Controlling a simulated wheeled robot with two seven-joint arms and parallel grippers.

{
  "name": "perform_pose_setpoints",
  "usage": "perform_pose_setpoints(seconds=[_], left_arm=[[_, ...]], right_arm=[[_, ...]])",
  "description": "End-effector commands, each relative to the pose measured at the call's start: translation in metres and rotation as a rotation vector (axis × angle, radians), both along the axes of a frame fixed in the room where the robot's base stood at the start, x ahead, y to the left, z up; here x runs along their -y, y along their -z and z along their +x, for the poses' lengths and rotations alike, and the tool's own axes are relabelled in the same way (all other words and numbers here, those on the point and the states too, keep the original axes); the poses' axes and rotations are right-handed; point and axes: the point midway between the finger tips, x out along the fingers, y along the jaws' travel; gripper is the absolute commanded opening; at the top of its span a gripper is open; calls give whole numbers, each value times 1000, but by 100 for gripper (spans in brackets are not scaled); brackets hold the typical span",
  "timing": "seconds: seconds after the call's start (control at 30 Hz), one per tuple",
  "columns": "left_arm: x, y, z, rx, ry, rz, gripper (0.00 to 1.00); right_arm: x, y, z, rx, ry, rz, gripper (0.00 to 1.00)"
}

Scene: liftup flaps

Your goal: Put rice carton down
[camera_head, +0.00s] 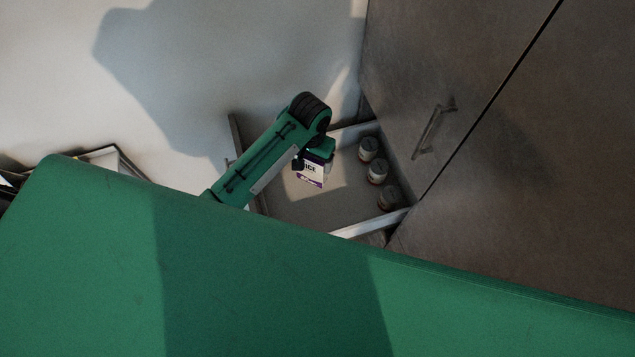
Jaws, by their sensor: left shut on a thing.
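The rice carton (310,173) is a small white and purple box with dark lettering. It is in my left gripper (313,154), which is shut on its upper part. I cannot tell whether the carton's bottom touches the drawer floor. My right gripper does not show.
The cabinet doors (480,110) with a metal handle (433,130) rise at the right. The drawer floor around the carton is bare.

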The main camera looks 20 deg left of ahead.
Motion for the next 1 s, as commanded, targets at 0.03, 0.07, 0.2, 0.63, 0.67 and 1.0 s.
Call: perform_pose_setpoints(seconds=[0.03,0.07,0.2,0.63,0.67,1.0], left_arm=[[-1,12,0,-4,-1,2,31],[-1,19,-1,-3,0,2,31],[0,56,0,-4,-1,2,31],[0,121,1,3,0,-1,31],[0,123,1,2,0,0,31],[0,157,1,3,-1,-1,31]], right_arm=[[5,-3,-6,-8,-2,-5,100],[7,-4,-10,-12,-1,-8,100],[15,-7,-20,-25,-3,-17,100],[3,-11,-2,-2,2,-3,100],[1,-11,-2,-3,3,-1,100],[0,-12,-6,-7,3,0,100]])
